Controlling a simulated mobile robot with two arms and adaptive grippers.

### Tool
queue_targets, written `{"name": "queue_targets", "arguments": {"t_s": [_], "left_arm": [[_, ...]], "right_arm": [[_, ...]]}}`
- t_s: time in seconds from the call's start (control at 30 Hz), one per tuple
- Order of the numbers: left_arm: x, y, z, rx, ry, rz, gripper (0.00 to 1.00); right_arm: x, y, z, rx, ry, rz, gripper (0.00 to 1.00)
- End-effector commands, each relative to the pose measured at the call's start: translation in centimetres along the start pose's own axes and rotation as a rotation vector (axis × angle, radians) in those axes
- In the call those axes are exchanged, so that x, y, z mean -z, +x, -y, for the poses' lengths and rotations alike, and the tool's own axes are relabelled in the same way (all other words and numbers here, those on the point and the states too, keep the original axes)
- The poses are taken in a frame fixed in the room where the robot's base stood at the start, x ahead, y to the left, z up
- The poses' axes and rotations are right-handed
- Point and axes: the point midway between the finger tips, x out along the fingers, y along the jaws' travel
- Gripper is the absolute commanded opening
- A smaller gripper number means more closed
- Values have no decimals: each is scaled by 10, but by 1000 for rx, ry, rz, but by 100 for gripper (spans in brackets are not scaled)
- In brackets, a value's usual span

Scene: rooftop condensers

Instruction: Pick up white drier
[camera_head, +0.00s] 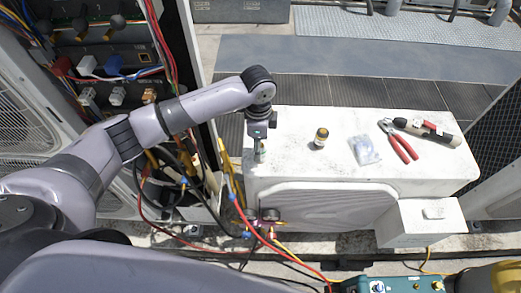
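My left gripper (260,153) points down over the left end of the white condenser unit's top (285,125). A small pale greenish piece shows at its fingertips, too small to tell whether it is held or part of the gripper. I cannot identify the white drier with certainty. A small upright cylinder (320,141) with a brownish top and pale band stands on the unit, right of the gripper and apart from it. A small white block (433,213) lies on the lower box at right. My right gripper is not in view.
A clear plastic bag (364,150), red-handled pliers (402,143) and a black, white and red tool (428,131) lie on the unit's top. An open electrical cabinet (115,50) with loose wires is at left. Red and yellow hoses (247,216) run in front of the unit.

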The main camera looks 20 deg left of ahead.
Motion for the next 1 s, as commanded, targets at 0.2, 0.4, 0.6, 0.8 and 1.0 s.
{"name": "queue_targets", "arguments": {"t_s": [0.2, 0.4, 0.6, 0.8, 1.0], "left_arm": [[1, 18, 3, -3, -2, 2, 55], [3, 46, 6, -2, -1, 2, 55], [3, 55, 6, 0, 0, 1, 55], [3, 55, 6, 0, 0, 0, 50], [3, 54, 6, 0, 0, 0, 37]], "right_arm": [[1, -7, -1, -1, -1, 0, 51], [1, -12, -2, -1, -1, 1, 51], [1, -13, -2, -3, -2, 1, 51], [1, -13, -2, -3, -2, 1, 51], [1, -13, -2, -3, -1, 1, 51]]}}
